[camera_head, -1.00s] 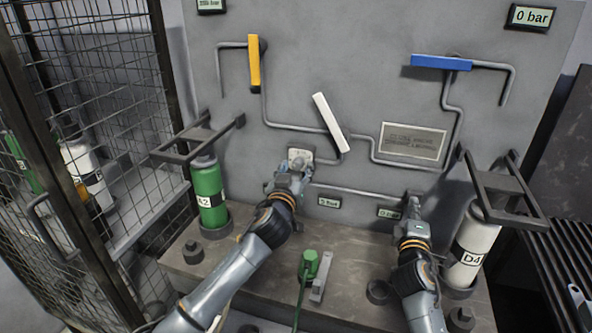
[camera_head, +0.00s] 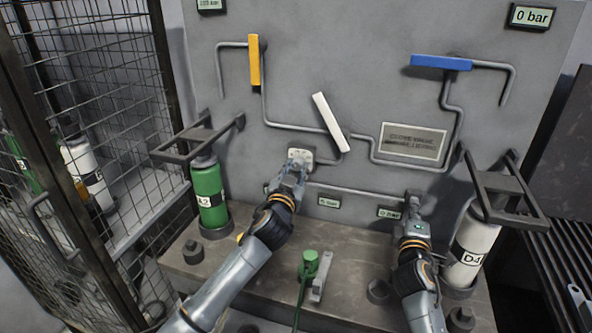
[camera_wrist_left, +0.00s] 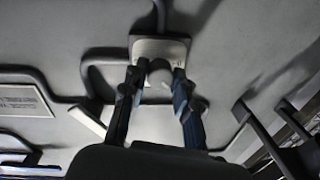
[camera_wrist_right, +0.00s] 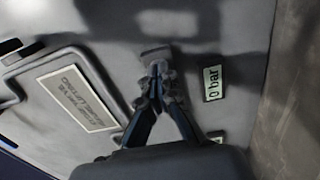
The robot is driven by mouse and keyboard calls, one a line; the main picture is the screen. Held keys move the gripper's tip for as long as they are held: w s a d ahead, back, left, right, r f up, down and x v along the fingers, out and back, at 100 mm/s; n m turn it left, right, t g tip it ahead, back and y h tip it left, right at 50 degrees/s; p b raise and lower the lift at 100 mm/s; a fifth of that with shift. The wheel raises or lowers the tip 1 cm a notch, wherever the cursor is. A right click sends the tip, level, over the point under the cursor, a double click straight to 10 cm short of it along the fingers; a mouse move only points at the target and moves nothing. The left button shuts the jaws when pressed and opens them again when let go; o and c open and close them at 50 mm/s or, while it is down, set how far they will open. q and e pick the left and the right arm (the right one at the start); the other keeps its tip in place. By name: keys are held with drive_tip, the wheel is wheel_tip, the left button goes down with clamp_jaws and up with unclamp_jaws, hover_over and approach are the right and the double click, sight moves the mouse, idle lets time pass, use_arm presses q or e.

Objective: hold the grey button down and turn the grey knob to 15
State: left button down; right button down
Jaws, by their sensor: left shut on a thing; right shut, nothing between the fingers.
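The grey knob (camera_wrist_left: 158,73) sits on a pale plate (camera_wrist_left: 160,47) on the panel; the plate (camera_head: 300,155) also shows in the head view. My left gripper (camera_wrist_left: 157,86) is shut on the knob, one finger on each side of it. In the head view my left gripper (camera_head: 293,170) covers the knob, and its setting cannot be read. My right gripper (camera_wrist_right: 158,70) is shut and empty, its fingertips at a small grey fitting (camera_wrist_right: 156,54) on the panel. The fingertips hide the button. In the head view my right gripper (camera_head: 413,203) is low on the panel.
The panel carries a yellow handle (camera_head: 254,61), a white handle (camera_head: 330,121) and a blue handle (camera_head: 441,62), with pipes. A green cylinder (camera_head: 208,190) stands left and a white cylinder (camera_head: 474,243) right, under dark brackets. A mesh cage (camera_head: 95,120) is at far left.

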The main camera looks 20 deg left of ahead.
use_arm(q)
drive_tip(key=m, duration=0.6)
drive_tip(key=shift+f+m, duration=0.1)
drive_tip(key=shift+m, duration=0.3)
drive_tip(key=m, duration=0.3)
drive_tip(key=m+h, duration=0.1)
drive_tip(key=m, duration=0.2)
drive_tip(key=shift+a+t, duration=0.15)
drive_tip(key=shift+t, duration=0.15)
drive_tip(key=c, duration=1)
unclamp_jaws()
